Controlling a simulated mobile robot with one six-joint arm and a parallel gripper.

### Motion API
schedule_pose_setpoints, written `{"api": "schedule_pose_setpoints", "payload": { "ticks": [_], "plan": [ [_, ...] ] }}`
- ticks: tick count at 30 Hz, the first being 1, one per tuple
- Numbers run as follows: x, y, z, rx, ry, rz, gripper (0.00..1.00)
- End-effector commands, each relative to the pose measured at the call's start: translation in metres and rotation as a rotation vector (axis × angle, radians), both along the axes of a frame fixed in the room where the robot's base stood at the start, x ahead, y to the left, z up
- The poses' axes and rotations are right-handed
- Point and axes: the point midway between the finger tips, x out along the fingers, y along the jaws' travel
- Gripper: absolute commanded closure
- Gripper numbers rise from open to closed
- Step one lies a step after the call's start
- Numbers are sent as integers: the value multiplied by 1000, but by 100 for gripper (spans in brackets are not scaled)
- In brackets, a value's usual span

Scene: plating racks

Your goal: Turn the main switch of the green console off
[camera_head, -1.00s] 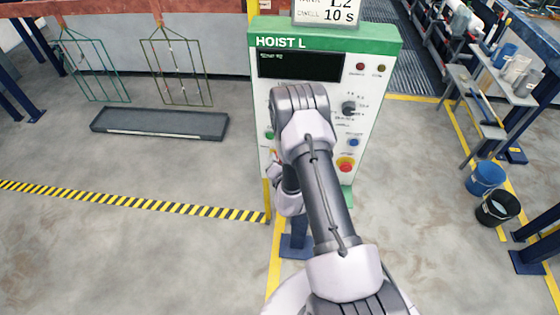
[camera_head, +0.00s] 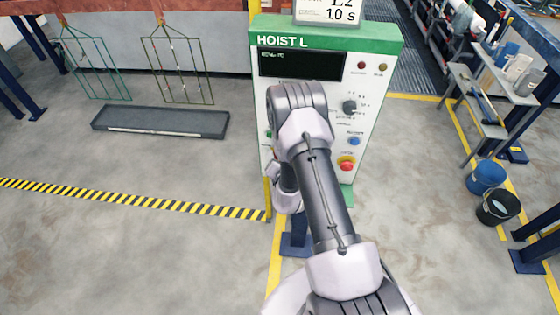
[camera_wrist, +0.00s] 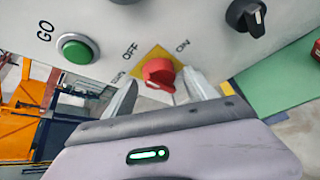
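The green console (camera_head: 388,40), marked HOIST L, stands upright in front of me with a white face. In the wrist view its main switch (camera_wrist: 158,71) is a red knob on a yellow plate, with OFF printed to its upper left and ON to its upper right. Which label the knob points to I cannot tell. My gripper (camera_wrist: 163,80) is open, one finger at the knob's lower left and the other at its right. The fingers look apart from the knob; contact is not clear. In the head view my arm hides the switch and the fingers.
A green GO button (camera_wrist: 76,49) and a black selector (camera_wrist: 245,16) flank the switch in the wrist view. A red emergency button (camera_head: 346,165) and a blue button (camera_head: 354,141) are on the console's right. A grey tray (camera_head: 165,122) lies on the floor at left; buckets (camera_head: 486,177) stand at right.

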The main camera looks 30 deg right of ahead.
Motion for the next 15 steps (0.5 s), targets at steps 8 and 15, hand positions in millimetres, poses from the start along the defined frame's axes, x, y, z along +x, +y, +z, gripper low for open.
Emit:
{"api": "schedule_pose_setpoints", "payload": {
  "ticks": [8,15],
  "plan": [
    [-15,6,9,0,2,0,34],
    [-78,30,43,1,3,1,34]
  ]
}}
